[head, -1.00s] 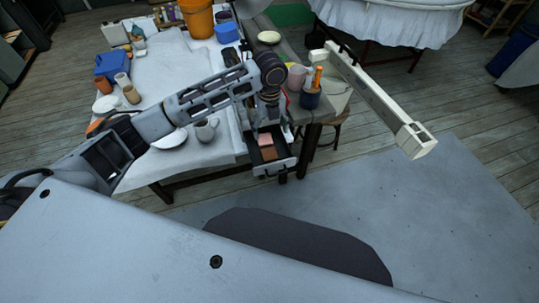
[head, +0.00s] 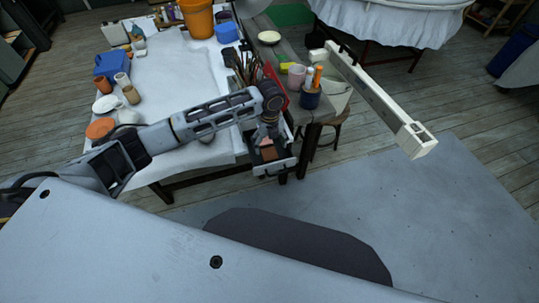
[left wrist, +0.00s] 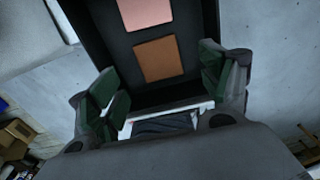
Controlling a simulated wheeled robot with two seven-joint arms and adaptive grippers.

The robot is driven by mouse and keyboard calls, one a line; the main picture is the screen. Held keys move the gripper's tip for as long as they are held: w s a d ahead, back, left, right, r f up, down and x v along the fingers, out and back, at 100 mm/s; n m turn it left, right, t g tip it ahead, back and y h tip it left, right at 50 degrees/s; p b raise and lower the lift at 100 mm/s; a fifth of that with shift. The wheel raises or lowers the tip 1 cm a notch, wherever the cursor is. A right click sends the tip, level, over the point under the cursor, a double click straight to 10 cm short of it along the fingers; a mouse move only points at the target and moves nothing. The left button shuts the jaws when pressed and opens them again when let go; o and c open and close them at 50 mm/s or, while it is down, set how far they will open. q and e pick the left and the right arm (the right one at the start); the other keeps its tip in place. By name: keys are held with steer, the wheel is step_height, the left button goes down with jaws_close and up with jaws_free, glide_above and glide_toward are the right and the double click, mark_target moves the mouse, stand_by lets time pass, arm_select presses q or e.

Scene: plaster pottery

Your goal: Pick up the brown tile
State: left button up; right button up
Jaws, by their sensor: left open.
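The brown tile (left wrist: 159,58) is a flat square lying in a dark, open drawer (left wrist: 110,45), below a pink tile (left wrist: 144,12) in the left wrist view. The brown tile (head: 268,153) also shows in the head view, partly beside my gripper. My left gripper (left wrist: 160,75) is open and empty, its fingers apart on either side of the tile's near end in the picture. In the head view my left gripper (head: 264,134) hangs over the drawer; its exact height above the tile cannot be told. My right gripper is not in view.
The drawer sits at the corner of a cloth-covered table (head: 180,80). Brushes (head: 244,68), a red object (head: 276,86), a pink cup (head: 297,76) and a blue pot (head: 310,97) stand close behind the arm. A long cream beam (head: 375,95) is at right. The floor in front is clear.

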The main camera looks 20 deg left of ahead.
mark_target(270, 155)
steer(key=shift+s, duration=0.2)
arm_select(q)
steer(key=shift+f, duration=0.1)
steer(key=shift+s+f, duration=0.15)
steer(key=shift+f, duration=0.45)
step_height(270, 155, down, 3)
steer(key=shift+s+r, duration=0.15)
steer(key=shift+f, duration=0.5)
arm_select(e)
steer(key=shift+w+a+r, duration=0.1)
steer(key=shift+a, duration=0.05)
arm_select(q)
steer(key=shift+c, duration=0.3)
